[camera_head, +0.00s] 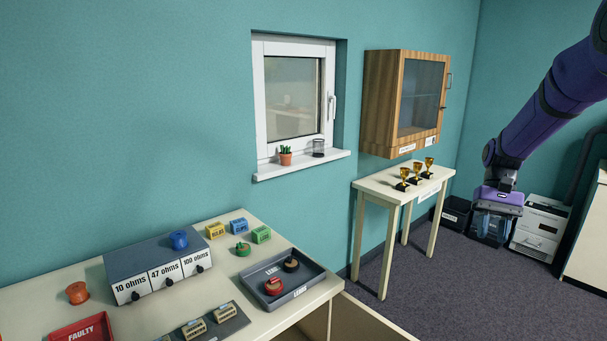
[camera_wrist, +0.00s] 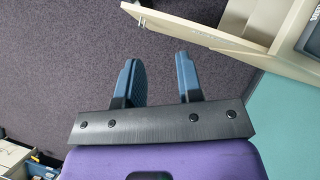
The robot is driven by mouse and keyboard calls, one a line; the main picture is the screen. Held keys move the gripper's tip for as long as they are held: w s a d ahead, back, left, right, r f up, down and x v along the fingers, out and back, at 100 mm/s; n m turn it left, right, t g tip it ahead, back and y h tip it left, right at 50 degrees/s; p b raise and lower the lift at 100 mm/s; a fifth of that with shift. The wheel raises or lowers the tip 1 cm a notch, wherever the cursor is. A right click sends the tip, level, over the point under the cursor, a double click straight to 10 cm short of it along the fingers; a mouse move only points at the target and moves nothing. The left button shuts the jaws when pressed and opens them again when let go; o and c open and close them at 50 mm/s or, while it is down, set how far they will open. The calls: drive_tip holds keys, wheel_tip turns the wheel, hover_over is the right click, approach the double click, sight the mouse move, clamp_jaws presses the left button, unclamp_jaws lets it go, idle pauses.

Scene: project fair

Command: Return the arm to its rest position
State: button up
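My arm (camera_head: 545,112) reaches in from the upper right of the head view, its purple links slanting down to the left. My gripper (camera_head: 490,238) hangs at its end, pointing down, in front of the dark floor and the machines by the wall. In the wrist view my gripper (camera_wrist: 158,76) shows two blue fingers set apart with only carpet between them. It is open and empty, and touches nothing that I can see.
A narrow table (camera_head: 384,185) with several gold trophies stands left of my gripper, below a wooden cabinet (camera_head: 402,100). A white printer-like machine (camera_head: 540,228) stands near the gripper. A workbench (camera_head: 240,300) with a resistor box and trays is at lower left. Carpet (camera_head: 440,280) is clear.

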drive_tip(key=s+a+r+n+t+h, duration=0.1)
drive_tip(key=s+a+r+t, duration=0.1)
drive_tip(key=s+a+r, duration=0.45)
drive_tip(key=s+a+r+n+t, duration=0.1)
drive_tip(key=s+r+t, duration=0.2)
drive_tip(key=s, duration=0.3)
drive_tip(key=s+a+r+n+t+h, duration=0.1)
drive_tip(key=s+a+r+t, duration=0.1)
drive_tip(key=s, duration=0.5)
drive_tip(key=s+a+r+n+t+h, duration=0.1)
drive_tip(key=s+a+r+t, duration=0.1)
drive_tip(key=s, duration=0.5)
drive_tip(key=shift+s+a+r+t, duration=0.25)
drive_tip(key=shift+r+t, duration=0.55)
drive_tip(key=shift+t, duration=0.3)
drive_tip(key=shift+w, duration=0.1)
